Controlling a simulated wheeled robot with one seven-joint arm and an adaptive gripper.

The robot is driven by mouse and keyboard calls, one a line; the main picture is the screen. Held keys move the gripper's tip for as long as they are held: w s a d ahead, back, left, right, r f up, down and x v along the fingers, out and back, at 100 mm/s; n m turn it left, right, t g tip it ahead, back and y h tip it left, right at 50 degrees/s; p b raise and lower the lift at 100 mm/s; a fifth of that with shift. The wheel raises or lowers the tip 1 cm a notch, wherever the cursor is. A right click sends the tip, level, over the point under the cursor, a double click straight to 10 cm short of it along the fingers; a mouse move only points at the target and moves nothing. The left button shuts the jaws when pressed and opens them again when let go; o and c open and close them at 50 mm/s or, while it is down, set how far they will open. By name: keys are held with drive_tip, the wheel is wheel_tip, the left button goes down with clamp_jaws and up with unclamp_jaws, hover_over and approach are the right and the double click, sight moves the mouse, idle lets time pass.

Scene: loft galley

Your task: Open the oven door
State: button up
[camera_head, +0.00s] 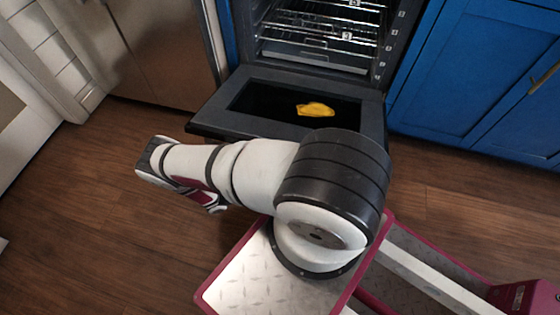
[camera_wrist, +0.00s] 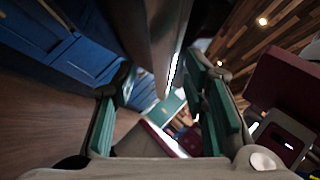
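The oven door (camera_head: 215,114) is folded down, about level, in front of the oven (camera_head: 318,32), and the cavity with its wire racks is exposed. A small yellow object lies on the inner face of the door (camera_head: 316,110). In the head view my arm crosses in front of the door's near edge and my gripper cannot be made out. In the wrist view my gripper (camera_wrist: 160,78) has its green-padded fingers spread apart. A long grey-brown slab shows beyond and between them; I cannot tell whether it is the door or whether anything touches it.
Blue cabinets (camera_head: 480,75) stand right of the oven; a steel-fronted appliance (camera_head: 160,50) stands to its left. Wooden floor (camera_head: 75,215) is clear at the left, with some clear floor at the right too.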

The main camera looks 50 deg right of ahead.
drive_tip(key=v, duration=0.3)
drive_tip(key=shift+w+a+f, duration=0.1)
drive_tip(key=shift+a+f, duration=0.05)
drive_tip(key=shift+a, duration=0.05)
idle(0.5)
